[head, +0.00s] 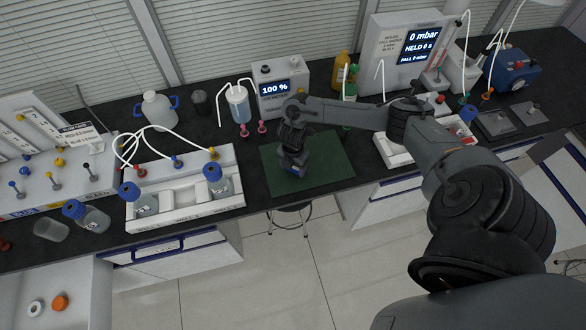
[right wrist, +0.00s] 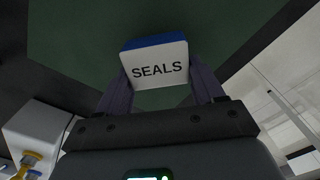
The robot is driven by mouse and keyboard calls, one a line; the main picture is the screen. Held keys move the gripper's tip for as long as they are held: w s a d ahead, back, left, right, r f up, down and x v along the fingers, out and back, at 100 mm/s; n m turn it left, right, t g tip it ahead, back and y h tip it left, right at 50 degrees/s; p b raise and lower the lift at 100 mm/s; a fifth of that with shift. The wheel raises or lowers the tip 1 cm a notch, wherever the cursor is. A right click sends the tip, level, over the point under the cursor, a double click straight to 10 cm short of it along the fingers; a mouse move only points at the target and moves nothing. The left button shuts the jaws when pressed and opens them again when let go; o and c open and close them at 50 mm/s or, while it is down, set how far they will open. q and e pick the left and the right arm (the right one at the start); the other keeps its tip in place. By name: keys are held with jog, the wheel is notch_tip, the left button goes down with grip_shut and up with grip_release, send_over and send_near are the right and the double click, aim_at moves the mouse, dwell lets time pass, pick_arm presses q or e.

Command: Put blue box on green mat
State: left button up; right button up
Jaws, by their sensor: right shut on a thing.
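The blue box (right wrist: 155,64), with a white face marked "SEALS", sits between the two fingers of my right gripper (right wrist: 160,92) in the right wrist view. The right gripper is shut on it. In the head view the box (head: 293,170) shows as a small blue and pale patch under my right gripper (head: 291,155), over the green mat (head: 335,178). Most of the box is hidden there by the gripper. I cannot tell whether its bottom touches the mat. My left gripper is not in view.
A white rack with bottles (head: 185,205) stands left of the mat. A device reading "100 %" (head: 280,92) and pink-topped pieces are behind it. A white tray (head: 398,155) is at the right, partly behind my right arm. An open drawer (head: 75,290) juts out front left.

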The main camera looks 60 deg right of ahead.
jog(key=shift+f, duration=0.8)
jog(key=shift+f, duration=0.1)
jog(key=o, duration=1.1)
jog(key=shift+c, duration=0.2)
